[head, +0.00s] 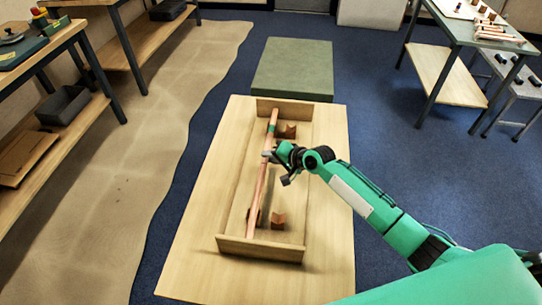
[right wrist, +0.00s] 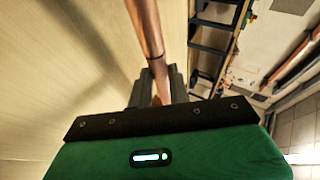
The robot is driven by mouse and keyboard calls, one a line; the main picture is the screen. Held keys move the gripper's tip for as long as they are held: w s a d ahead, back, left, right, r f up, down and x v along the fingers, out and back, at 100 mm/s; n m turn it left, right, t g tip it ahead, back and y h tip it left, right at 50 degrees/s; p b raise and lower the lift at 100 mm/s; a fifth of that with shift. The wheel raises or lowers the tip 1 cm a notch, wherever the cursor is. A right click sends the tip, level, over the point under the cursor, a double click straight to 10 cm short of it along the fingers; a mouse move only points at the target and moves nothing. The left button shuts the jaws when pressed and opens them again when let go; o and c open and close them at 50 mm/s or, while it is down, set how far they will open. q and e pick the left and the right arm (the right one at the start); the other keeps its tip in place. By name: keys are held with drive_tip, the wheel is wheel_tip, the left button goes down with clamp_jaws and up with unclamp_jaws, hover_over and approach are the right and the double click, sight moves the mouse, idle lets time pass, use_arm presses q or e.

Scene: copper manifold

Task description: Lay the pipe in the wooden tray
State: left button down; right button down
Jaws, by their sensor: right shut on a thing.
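The copper pipe (head: 260,188) is long and thin, with a green band near its far end. In the right wrist view the pipe (right wrist: 146,28) passes between the fingers (right wrist: 158,88). The tray has raised end boards and small copper-brown notched blocks (head: 279,221). My left gripper is out of view.
The tray stands on a pale wooden table (head: 190,262), with bare tabletop around it. A green block (head: 293,66) lies beyond the table. Workbenches (head: 62,48) stand at the left. A green-topped table (head: 462,30) with copper parts stands at the far right.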

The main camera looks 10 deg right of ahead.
drive_tip(key=c, duration=1.2)
unclamp_jaws()
drive_tip(key=shift+c, duration=0.2)
drive_tip(key=b+v, duration=0.1)
drive_tip(key=v, duration=1.3)
drive_tip(key=shift+f, duration=0.15)
